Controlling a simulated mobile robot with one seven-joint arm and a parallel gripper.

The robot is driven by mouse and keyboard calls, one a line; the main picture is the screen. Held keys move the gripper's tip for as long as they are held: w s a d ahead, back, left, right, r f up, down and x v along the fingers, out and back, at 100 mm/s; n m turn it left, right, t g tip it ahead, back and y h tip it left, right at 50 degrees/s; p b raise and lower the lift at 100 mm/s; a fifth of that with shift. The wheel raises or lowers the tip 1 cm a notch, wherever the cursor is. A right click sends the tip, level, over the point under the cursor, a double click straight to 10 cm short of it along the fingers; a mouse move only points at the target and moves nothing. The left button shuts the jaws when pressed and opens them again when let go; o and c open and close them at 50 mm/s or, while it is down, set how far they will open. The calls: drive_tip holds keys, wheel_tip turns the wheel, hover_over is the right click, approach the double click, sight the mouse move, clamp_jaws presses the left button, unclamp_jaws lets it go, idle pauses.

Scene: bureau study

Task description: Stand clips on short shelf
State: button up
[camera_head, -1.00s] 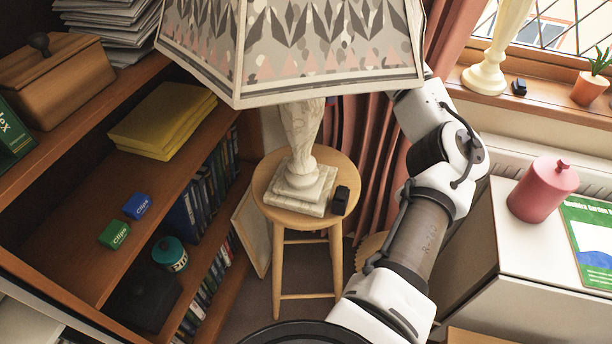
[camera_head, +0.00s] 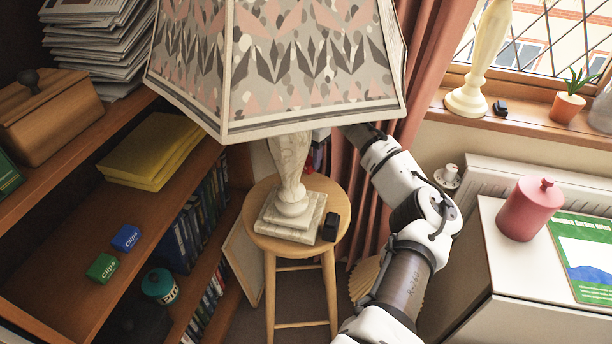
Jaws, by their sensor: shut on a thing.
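A blue box marked "Clips" (camera_head: 126,238) and a green box marked "Clips" (camera_head: 102,268) sit near the front edge of a wooden bookcase shelf (camera_head: 62,262) at the left. A small black object (camera_head: 330,228) is on the round wooden stool (camera_head: 258,240), beside the lamp base. Another small black object (camera_head: 500,107) is on the window sill; I cannot read a label on either. My arm rises at the right of the stool and passes behind the lampshade.
The large lamp (camera_head: 285,75) stands on the stool and its wide shade blocks much of the middle. Yellow folders (camera_head: 152,150) lie on the same shelf as the clips boxes. A pink canister (camera_head: 530,208) stands on a white cabinet at the right. A curtain hangs behind my arm.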

drive_tip(key=shift+f+p, duration=0.45)
drive_tip(key=shift+f, duration=3.45)
drive_tip(key=o, duration=1.1)
drive_tip(key=shift+f, duration=0.15)
drive_tip(key=shift+c, duration=0.2)
